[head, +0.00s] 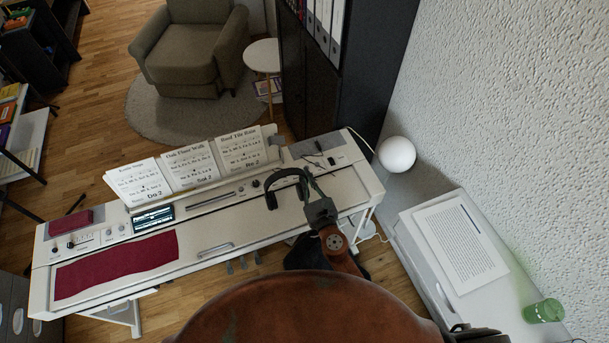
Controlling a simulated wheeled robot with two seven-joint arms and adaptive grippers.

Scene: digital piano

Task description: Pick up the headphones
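The black headphones (271,199) show over the right half of the white digital piano (215,210), with a curved band and one ear cup on the left side. My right gripper (307,190) reaches in from the bottom centre and overlaps the right side of the headphones. Its dark fingers blend with the band, so I cannot tell whether they are closed on it. The other ear cup is hidden or merged with the gripper. I cannot tell whether the headphones touch the piano. My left gripper is not in view.
Three song sheets (190,165) stand at the piano's back. A dark red cloth (117,265) lies on its left front. A white cabinet (425,262) with a paper (461,245) and green glass (543,311) stands at right. A white globe (397,154) is near the wall.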

